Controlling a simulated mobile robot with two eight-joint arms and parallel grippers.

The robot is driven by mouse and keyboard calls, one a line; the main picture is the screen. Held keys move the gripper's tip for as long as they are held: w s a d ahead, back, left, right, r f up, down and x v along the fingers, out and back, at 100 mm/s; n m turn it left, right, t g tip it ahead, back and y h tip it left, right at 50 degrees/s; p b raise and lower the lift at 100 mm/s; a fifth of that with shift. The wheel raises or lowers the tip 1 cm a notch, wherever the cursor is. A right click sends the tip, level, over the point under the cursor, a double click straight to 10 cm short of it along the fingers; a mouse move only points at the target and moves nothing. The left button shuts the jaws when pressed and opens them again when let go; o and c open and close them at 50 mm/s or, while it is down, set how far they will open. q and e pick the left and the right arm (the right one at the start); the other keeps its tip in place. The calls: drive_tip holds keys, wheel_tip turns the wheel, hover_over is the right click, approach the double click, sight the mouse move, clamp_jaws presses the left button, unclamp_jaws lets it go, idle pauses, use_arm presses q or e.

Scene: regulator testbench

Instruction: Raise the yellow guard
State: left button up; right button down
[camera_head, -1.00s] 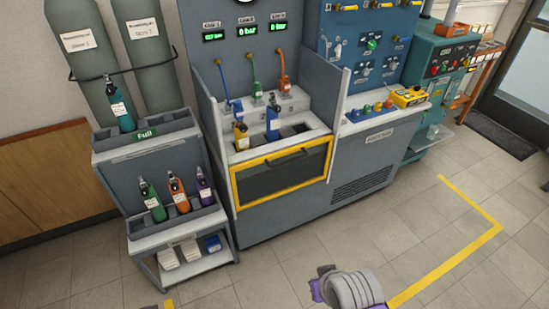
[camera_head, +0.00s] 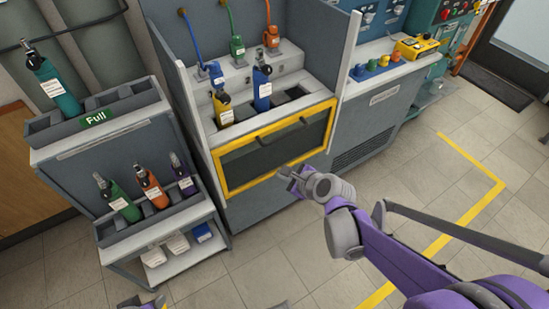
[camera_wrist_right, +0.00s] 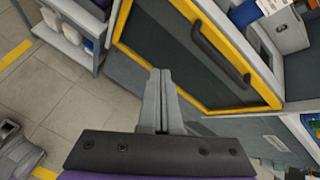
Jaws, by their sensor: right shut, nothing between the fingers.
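The yellow guard (camera_head: 262,157) is a yellow frame around a dark panel on the front of the grey bench, below the cylinder slots. It is down, covering the front opening. Its dark handle (camera_head: 281,128) runs along the upper part; it also shows in the right wrist view (camera_wrist_right: 221,52). My right gripper (camera_head: 287,174) is shut and empty, in front of the guard's lower edge. In the wrist view its fingertips (camera_wrist_right: 160,73) point toward the guard, apart from the handle. A small grey piece at the head view's bottom edge may be my left gripper; its fingers cannot be made out.
A blue cylinder (camera_head: 262,88) and a yellow cylinder (camera_head: 222,108) stand in the bench above the guard. A rack (camera_head: 148,238) with green, orange and purple cylinders stands at left. Grey side panels flank the bench top. The floor in front is clear.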

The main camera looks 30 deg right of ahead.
drive_tip(key=w+d+f+m+t+b, duration=0.1)
drive_tip(key=w+d+f+m+b, duration=0.3)
drive_tip(key=w+f+m, duration=0.55)
use_arm(q)
wheel_tip(320, 180, down, 4)
drive_tip(key=shift+w+r+p, duration=0.1)
drive_tip(key=shift+p, duration=0.6)
use_arm(e)
drive_tip(key=w+r, duration=0.1)
drive_tip(key=r+n, duration=0.1)
drive_tip(key=r, duration=0.1)
drive_tip(key=w+r+n, duration=0.1)
drive_tip(key=r, duration=0.1)
drive_tip(key=shift+w+a+r+h, duration=0.1)
drive_tip(key=shift+w+r+h, duration=0.05)
drive_tip(key=shift+w+h, duration=0.2)
drive_tip(key=shift+s, duration=0.1)
